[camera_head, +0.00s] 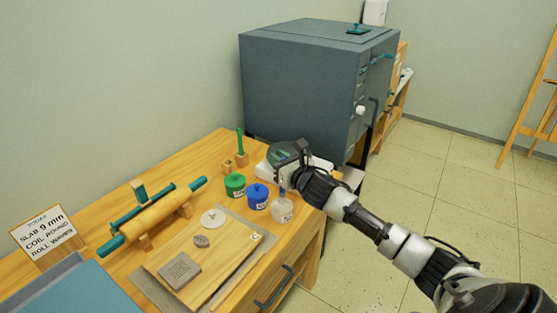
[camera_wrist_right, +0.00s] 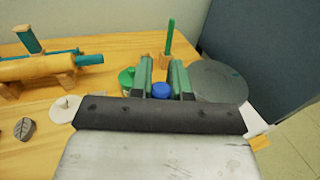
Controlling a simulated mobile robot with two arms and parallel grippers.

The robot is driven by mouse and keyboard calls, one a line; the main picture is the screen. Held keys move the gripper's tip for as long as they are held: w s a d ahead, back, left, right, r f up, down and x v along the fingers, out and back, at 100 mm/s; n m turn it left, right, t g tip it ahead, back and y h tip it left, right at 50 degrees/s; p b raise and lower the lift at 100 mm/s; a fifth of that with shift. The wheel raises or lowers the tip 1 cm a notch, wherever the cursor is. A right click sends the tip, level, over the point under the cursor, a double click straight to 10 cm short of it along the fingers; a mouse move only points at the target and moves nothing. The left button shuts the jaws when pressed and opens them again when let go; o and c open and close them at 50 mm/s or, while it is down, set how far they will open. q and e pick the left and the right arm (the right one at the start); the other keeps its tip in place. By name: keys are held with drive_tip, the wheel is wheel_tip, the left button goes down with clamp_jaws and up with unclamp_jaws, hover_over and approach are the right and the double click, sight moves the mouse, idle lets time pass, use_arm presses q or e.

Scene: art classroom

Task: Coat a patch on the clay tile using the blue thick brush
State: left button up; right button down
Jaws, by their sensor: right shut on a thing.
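My right gripper (camera_head: 284,180) is shut on the blue thick brush (camera_head: 282,190), of which only a short blue part shows below the fingers. In the right wrist view, a round blue end (camera_wrist_right: 161,90) shows between the two green-grey fingers. The brush is over the white jar (camera_head: 282,210); I cannot tell whether its tip is inside. The grey clay tile (camera_head: 179,271) lies flat at the front of the table, left of the gripper. My left gripper is not in view.
A green jar (camera_head: 235,185) and a blue jar (camera_head: 257,197) stand left of the white jar. A green brush (camera_head: 240,143) stands upright in a wooden block behind. A rolling pin (camera_head: 152,218) lies at left. A grey kiln-like cabinet (camera_head: 300,85) stands behind the table.

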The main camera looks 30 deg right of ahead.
wheel_tip(320, 180, up, 5)
drive_tip(key=p, duration=0.3)
drive_tip(key=shift+f+p, duration=0.1)
drive_tip(key=shift+p, duration=0.25)
drive_tip(key=shift+s+f, duration=0.1)
drive_tip(key=shift+f, duration=0.05)
idle(0.4)
